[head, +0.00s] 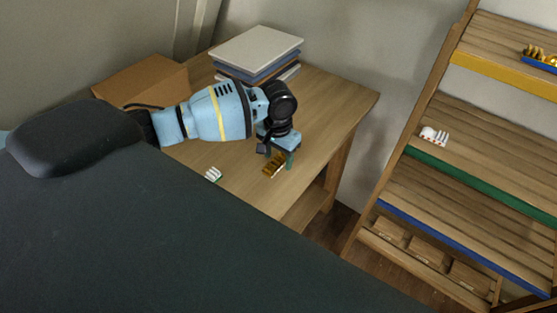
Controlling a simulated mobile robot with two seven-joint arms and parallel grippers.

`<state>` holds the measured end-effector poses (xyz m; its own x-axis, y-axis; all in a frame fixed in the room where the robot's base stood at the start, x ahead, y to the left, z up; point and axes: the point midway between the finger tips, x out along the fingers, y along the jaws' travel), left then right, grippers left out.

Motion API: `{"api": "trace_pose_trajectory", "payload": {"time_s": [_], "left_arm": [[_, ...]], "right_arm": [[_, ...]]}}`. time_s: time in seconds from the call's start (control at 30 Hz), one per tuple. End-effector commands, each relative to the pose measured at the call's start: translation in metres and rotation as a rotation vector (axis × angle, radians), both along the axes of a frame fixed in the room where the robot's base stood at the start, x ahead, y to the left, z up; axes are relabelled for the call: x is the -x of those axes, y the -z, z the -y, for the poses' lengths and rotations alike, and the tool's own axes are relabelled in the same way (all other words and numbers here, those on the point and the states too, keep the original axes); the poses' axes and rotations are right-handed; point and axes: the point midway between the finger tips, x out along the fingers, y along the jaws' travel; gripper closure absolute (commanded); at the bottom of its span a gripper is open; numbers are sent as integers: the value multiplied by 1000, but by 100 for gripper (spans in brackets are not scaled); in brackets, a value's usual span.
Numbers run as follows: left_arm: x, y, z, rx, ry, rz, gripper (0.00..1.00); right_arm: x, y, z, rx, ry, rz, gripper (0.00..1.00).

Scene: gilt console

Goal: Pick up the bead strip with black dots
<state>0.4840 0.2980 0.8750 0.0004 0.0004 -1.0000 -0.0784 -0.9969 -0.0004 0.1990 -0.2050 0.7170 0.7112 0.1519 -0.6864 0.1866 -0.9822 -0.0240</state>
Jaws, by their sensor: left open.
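A small gold-brown strip of beads (272,167) lies on the wooden table near its front edge. It is partly covered by my left gripper (277,155), which points down at it from above. The gripper is open; whether its fingers touch the strip I cannot tell. A small white strip with green (213,174) lies on the table to the left. Black dots are too small to make out on either strip. My right gripper is not in view.
A cardboard box (142,80) and a stack of books (256,50) stand at the table's back. The table top (335,98) is bare on the right. A shelf rack at right holds a white-and-red item (433,136) and gold beads on a blue base (540,57).

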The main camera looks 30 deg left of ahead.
Motion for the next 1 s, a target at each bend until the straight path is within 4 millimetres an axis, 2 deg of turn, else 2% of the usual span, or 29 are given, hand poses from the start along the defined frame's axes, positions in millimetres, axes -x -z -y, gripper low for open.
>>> {"api": "trace_pose_trajectory", "payload": {"time_s": [0.13, 0.5, 0.77, 1.0], "left_arm": [[0, -1, 0, 0, 0, 1, 46], [0, -1, 0, 0, 0, 1, 93], [0, -2, 0, 0, 0, 2, 94], [-1, -19, 0, 1, 0, 4, 94]], "right_arm": [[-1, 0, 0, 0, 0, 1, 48], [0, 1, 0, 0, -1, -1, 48], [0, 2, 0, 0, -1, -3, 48], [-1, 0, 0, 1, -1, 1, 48]]}}
